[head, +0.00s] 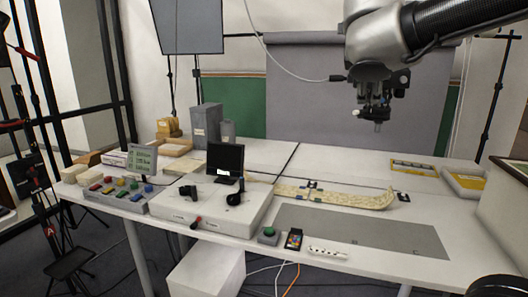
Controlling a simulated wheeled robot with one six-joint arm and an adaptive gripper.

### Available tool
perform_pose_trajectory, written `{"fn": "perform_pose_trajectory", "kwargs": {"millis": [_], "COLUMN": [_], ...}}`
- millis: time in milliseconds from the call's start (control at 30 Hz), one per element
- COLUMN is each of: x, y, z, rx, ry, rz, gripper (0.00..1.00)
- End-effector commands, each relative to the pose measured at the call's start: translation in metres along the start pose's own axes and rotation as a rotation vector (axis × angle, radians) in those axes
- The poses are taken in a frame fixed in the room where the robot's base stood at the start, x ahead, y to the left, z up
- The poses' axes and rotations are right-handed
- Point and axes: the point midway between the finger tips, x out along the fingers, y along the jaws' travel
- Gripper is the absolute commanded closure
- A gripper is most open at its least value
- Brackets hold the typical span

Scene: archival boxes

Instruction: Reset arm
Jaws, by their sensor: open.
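My gripper (377,122) hangs in the upper right of the head view, pointing down. It is above the white table (330,195) and clear of everything on it. Its fingers look small and dark, and nothing shows between them. My arm reaches in from the upper right corner.
A long pale curved object (345,196) lies mid-table behind a grey mat (360,232). A small monitor (225,160) stands on a white box (215,203) left of centre. A control panel (115,197) is at left, and grey boxes (206,125) stand behind. Yellow-edged trays (465,183) are at right.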

Motion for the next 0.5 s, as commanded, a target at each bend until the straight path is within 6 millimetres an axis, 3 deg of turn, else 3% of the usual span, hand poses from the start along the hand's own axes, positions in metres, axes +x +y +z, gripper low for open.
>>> {"fn": "perform_pose_trajectory", "kwargs": {"millis": [167, 333, 400, 500], "x": [0.019, 0.006, -0.006, -0.017], "y": [-0.088, -0.199, -0.233, -0.257], "z": [0.058, 0.113, 0.126, 0.140], "rx": [0.277, 0.729, 0.925, 1.115], "ry": [-0.059, -0.141, -0.165, -0.187], "rz": [-0.301, -0.641, -0.737, -0.788], "gripper": [0.42, 0.42, 0.42, 0.42]}}
